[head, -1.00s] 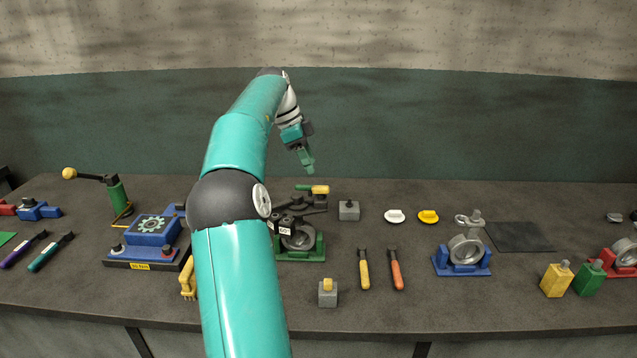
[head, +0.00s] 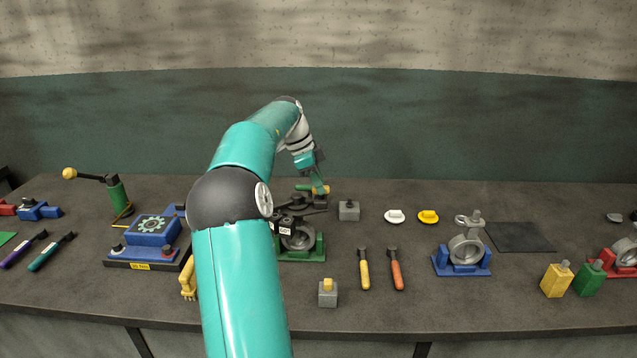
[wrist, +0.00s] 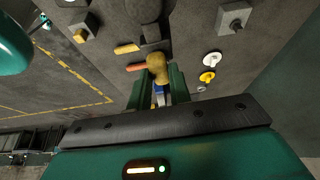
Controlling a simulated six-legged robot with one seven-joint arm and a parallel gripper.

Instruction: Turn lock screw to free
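A green-based valve fixture (head: 306,252) with a round grey casting stands on the bench, partly behind my arm. Dark levers lie over its top, and a handle with a yellow end (head: 322,189) shows there. I cannot make out which part is the lock screw. My gripper (head: 319,187) is low over the fixture at this handle. In the wrist view its two green fingers stand apart, one each side of a yellow-tan knob (wrist: 157,66) on a dark stem. I see no clear sign that they press on it.
A grey block (head: 349,211) stands close right of the fixture, and a yellow-topped block (head: 328,294) is in front. Yellow (head: 364,270) and orange (head: 395,270) tools lie to the right. A blue box (head: 152,232) is left. A blue fixture (head: 463,257) stands further right.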

